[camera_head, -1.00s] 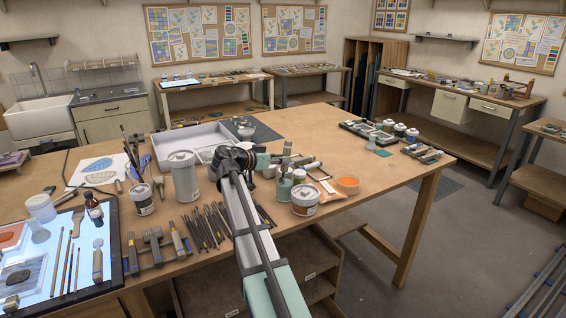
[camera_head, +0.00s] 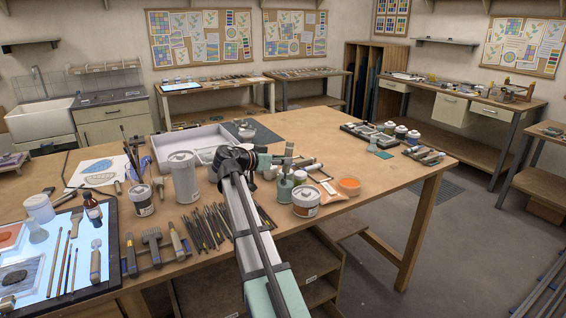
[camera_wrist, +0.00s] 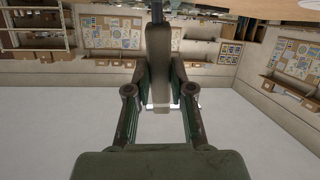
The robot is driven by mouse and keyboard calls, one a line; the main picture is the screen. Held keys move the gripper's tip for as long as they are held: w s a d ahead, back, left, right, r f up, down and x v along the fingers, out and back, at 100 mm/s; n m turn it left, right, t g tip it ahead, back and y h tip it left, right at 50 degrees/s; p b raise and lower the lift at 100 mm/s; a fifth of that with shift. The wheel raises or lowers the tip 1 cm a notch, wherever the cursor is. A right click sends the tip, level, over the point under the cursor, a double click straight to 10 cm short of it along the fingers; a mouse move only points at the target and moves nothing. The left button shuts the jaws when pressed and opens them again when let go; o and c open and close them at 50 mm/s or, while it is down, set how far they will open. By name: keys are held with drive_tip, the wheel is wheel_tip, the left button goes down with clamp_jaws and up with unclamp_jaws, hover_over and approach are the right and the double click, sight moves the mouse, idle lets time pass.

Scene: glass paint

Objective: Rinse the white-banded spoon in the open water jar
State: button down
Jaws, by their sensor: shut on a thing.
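My gripper (camera_wrist: 158,92) is shut on a grey-brown handle (camera_wrist: 158,50), which stands between the two fingers in the wrist view; I take it to be the spoon. Its bowl and white band cannot be made out. My arm hides part of this area. I cannot tell whether the vessel is the open water jar, or whether the held thing enters it.
A tall white canister (camera_head: 184,180), a pale tray (camera_head: 165,145) and several dark tools (camera_head: 205,228) lie left of my arm.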

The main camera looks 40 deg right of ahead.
sight(288, 145)
drive_tip(key=shift+s+d, duration=0.2)
drive_tip(key=shift+s, duration=0.3)
drive_tip(key=shift+w+a+b, duration=0.25)
drive_tip(key=shift+w+b, duration=0.4)
drive_tip(key=shift+w, duration=0.05)
drive_tip(key=shift+s+d+b, duration=0.25)
drive_tip(key=shift+s+b, duration=0.1)
drive_tip(key=shift+s, duration=0.35)
drive_tip(key=shift+w+a+b, duration=0.15)
drive_tip(key=shift+w+b, duration=0.2)
drive_tip(key=shift+r, duration=0.15)
drive_tip(key=shift+w+d+r+p, duration=0.1)
drive_tip(key=shift+d+r+p, duration=0.15)
drive_tip(key=shift+r, duration=0.55)
drive_tip(key=shift+w+d+r+p, duration=0.1)
drive_tip(key=shift+d+r, duration=0.15)
drive_tip(key=shift+r, duration=0.55)
drive_tip(key=shift+w+d+r+p, duration=0.1)
drive_tip(key=shift+d+r+p, duration=0.15)
drive_tip(key=shift+r, duration=0.55)
drive_tip(key=shift+r+p, duration=0.4)
drive_tip(key=shift+r, duration=1.85)
